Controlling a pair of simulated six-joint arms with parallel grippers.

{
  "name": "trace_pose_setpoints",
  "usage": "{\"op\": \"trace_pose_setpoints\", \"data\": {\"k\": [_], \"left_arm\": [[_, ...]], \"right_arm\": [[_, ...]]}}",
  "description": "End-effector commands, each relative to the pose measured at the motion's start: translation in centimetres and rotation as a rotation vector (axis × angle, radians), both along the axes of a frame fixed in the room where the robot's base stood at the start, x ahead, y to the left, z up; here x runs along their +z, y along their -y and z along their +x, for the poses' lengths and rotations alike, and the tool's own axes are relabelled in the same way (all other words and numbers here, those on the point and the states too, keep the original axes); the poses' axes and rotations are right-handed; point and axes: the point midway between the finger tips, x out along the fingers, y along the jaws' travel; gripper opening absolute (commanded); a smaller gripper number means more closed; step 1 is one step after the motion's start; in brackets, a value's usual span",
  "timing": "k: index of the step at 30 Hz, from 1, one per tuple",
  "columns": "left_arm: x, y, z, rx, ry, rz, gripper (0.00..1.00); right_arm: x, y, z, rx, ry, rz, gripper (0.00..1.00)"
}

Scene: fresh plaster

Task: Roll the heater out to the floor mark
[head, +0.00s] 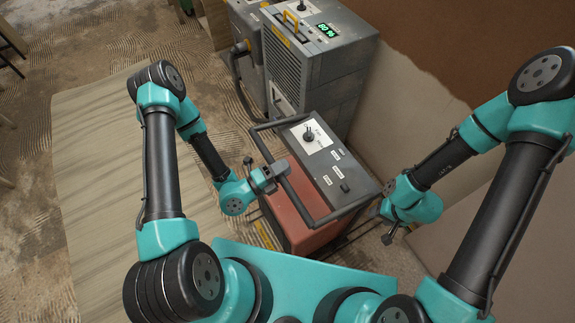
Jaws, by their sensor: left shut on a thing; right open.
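The heater (290,215) stands upright in the middle of the head view. It has a red body, a grey top panel (335,165) with a dial and white labels, and a black tube handle (299,203) looping around its near side. My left gripper (283,169) is shut on the left part of this handle. My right gripper (386,190) is open and empty beside the heater's right end, close to the handle; I cannot tell whether it touches. A yellow striped marking (264,233) shows on the floor at the heater's lower left, partly hidden; I cannot tell whether it is the floor mark.
A tall grey machine (335,75) with a green display and a hose stands just behind the heater. A plaster wall (410,110) closes off the right side. A pale board or sheet (95,190) lies on the floor at the left. The floor there looks clear.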

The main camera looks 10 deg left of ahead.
Motion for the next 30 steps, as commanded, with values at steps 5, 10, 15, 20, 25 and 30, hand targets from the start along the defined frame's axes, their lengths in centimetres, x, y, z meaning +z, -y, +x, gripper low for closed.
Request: {"op": "trace_pose_setpoints", "data": {"k": [5, 10, 15, 20, 25, 30], "left_arm": [[0.0, -1.7, -1.5, 0.003, -0.002, 0.0, 0.0], [0.0, -2.2, -2.1, 0.001, 0.0, -0.002, 0.0], [0.0, -2.2, -2.1, 0.0, 0.001, -0.002, 0.0], [0.0, -2.2, -2.2, 0.0, 0.0, -0.003, 0.35], [0.0, -2.2, -2.1, 0.0, 0.0, -0.001, 0.52], [0.0, -2.1, -2.0, 0.0, 0.001, -0.001, 0.53]], "right_arm": [[0.0, 0.0, 0.0, 0.0, 0.0, 0.0, 0.53], [0.0, 0.0, 0.0, 0.0, 0.0, 0.0, 0.53], [0.0, 0.0, 0.0, 0.0, 0.0, 0.0, 0.53], [0.0, 0.0, 0.0, 0.0, 0.0, 0.0, 0.53], [0.0, 0.0, 0.0, 0.0, 0.0, 0.0, 0.53], [0.0, 0.0, 0.0, 0.0, 0.0, 0.0, 0.53]]}}
